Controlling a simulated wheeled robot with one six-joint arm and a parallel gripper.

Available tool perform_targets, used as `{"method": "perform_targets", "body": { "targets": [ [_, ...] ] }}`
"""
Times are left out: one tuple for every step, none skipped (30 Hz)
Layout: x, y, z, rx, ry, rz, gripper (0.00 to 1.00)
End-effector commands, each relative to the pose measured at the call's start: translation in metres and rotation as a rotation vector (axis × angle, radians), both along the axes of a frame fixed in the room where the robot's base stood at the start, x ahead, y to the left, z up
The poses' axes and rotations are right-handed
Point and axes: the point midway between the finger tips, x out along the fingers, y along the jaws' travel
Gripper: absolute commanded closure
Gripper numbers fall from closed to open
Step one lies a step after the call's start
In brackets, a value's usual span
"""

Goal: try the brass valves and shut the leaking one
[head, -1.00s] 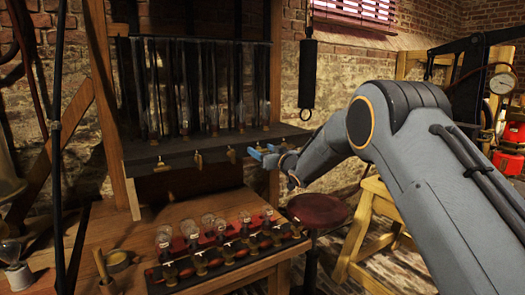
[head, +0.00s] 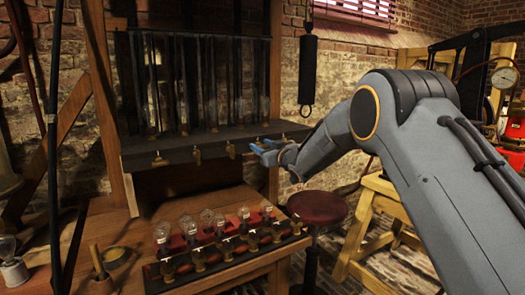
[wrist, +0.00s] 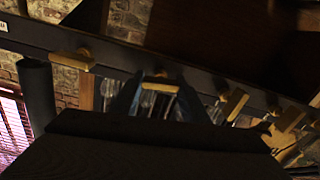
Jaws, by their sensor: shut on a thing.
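Several brass valves hang along the front edge of a dark shelf (head: 215,143). In the head view I see a left valve (head: 159,158), a second valve (head: 197,155) and a third valve (head: 231,150). My gripper (head: 264,151), with blue fingertips, is to the right of these at the shelf edge. In the wrist view my gripper (wrist: 155,98) is shut on a brass valve (wrist: 160,87), whose handle lies between the fingers. One neighbouring valve (wrist: 72,59) is to its left and another (wrist: 236,104) to its right. No leak can be made out.
Tall glass jars (head: 210,95) stand on the shelf. Below, a wooden bench (head: 125,225) carries a rack of small bulbs (head: 215,255). A dark red stool (head: 317,207) stands right of the bench. A dark cylinder (head: 307,72) hangs right of the shelf.

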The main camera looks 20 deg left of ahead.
Motion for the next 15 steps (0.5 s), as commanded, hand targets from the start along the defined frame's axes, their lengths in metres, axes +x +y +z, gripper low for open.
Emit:
{"method": "perform_targets", "body": {
  "targets": [
    [0.0004, 0.0008, -0.0034, -0.022, -0.027, 0.001, 0.82],
    [0.0004, 0.0008, -0.0034, -0.038, -0.045, 0.001, 0.82],
    [0.0004, 0.0010, -0.0031, -0.060, -0.073, 0.001, 0.82],
    [0.0003, 0.0010, -0.0034, -0.077, -0.093, 0.001, 0.82],
    [0.0003, 0.0011, -0.0040, -0.096, -0.114, 0.001, 0.82],
    [0.0001, 0.0011, -0.0041, -0.119, -0.143, 0.001, 0.82],
    [0.0000, 0.0012, -0.0039, -0.138, -0.165, 0.001, 0.82],
    [-0.0001, 0.0013, -0.0040, -0.157, -0.187, 0.001, 0.82],
    [-0.0001, 0.0013, -0.0045, -0.182, -0.216, 0.000, 0.82],
    [-0.0001, 0.0014, -0.0045, -0.200, -0.238, 0.000, 0.82],
    [-0.0002, 0.0014, -0.0042, -0.219, -0.260, 0.000, 0.82],
    [-0.0004, 0.0015, -0.0042, -0.244, -0.289, 0.000, 0.82],
    [-0.0004, 0.0016, -0.0046, -0.262, -0.310, 0.000, 0.82],
    [-0.0006, 0.0017, -0.0048, -0.281, -0.332, 0.000, 0.82],
    [-0.0007, 0.0018, -0.0045, -0.306, -0.361, 0.002, 0.82]
  ]
}}
